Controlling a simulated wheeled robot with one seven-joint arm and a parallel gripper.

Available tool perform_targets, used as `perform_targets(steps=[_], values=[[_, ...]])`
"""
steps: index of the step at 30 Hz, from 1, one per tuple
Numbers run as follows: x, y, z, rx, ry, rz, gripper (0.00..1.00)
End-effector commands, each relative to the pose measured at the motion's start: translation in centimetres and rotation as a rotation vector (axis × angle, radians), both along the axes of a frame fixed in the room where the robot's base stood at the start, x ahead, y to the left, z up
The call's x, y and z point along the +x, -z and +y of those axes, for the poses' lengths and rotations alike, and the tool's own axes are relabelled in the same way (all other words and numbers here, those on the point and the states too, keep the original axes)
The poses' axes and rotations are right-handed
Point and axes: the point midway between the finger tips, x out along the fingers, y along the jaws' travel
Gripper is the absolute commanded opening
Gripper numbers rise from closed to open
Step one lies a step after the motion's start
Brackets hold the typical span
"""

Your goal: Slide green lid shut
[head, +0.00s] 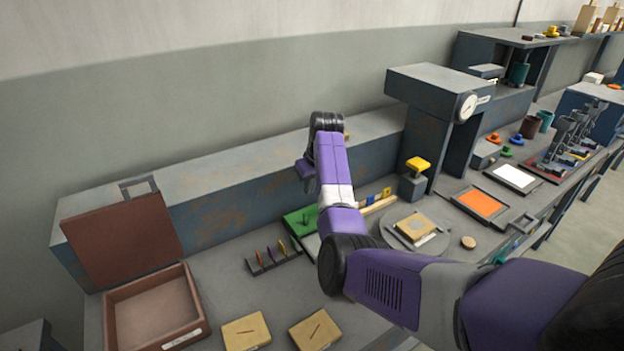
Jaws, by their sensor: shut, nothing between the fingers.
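The green lid (294,222) is a flat green plate with a small upright green peg, lying near the back of the bench left of my forearm. Its right part is hidden behind my arm. A pale edge (310,244) shows just in front of it; I cannot tell how much of an opening it leaves. My gripper (308,182) hangs from my wrist above and behind the lid. It is shut and empty, its fingertips mostly hidden by my forearm. I cannot tell whether it touches the lid.
A small rack with several coloured pieces (272,260) stands left of the lid. A brown box with a raised lid (120,239) is at left. Two tan tiles lie in front. A round plate (398,241) and a grey press (428,100) are right of my arm.

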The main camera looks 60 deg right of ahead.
Motion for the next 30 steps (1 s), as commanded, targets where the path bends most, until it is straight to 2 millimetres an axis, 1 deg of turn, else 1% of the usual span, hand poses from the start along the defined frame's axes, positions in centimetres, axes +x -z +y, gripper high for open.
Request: perform_targets(steps=[3, 9, 15, 21, 30], values=[[0.4, 1.6, -0.3, 0.002, 0.001, 0.001, 0.00], [0.9, 3.6, -0.6, 0.000, 0.001, 0.000, 0.00], [-0.8, 3.4, 0.4, -0.001, 0.003, 0.001, 0.00], [-2.0, 3.4, 1.2, -0.002, 0.001, -0.001, 0.00], [-2.4, 3.5, 1.5, 0.000, 0.001, -0.001, 0.00]])
